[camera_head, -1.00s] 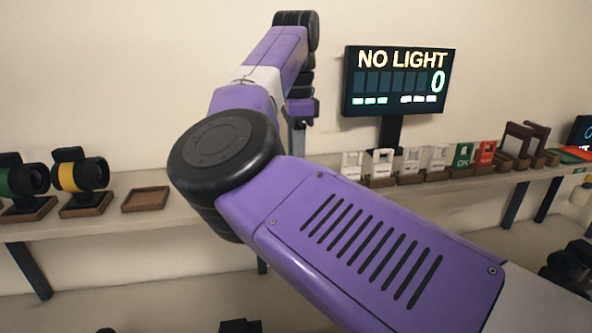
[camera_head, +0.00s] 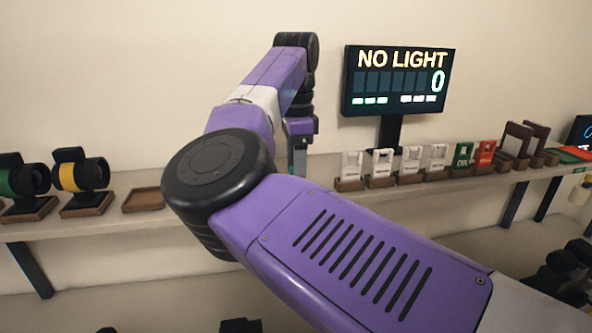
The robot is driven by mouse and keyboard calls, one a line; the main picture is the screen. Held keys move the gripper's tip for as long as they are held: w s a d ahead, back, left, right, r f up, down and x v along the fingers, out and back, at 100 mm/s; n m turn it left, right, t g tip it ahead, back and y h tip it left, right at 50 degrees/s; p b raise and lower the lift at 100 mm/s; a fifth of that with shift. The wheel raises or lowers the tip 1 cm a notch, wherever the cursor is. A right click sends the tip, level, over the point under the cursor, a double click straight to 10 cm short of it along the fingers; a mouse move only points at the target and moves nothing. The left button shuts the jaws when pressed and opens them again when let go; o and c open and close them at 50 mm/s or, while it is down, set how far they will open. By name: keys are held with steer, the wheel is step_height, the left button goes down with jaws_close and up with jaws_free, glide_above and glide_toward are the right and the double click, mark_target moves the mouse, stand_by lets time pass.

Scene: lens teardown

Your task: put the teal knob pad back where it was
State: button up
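My gripper (camera_head: 299,160) points down above the shelf, a little left of the sign's stand. My own purple arm hides part of it, and its fingers are too small to tell open from shut. A small dark teal patch shows at the gripper's left side; I cannot tell if this is the teal knob pad or part of the gripper. I see no clear teal knob pad elsewhere. An empty square wooden tray (camera_head: 143,199) lies on the shelf to the left of my arm.
A green lens (camera_head: 20,181) and a yellow-banded lens (camera_head: 80,174) stand on wooden bases at left. White cards (camera_head: 382,163), a green card (camera_head: 463,156) and a red card (camera_head: 485,153) stand in holders at right.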

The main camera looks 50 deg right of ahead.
step_height(320, 180, up, 12)
stand_by(0.4)
steer(key=shift+f, duration=0.15)
stand_by(0.3)
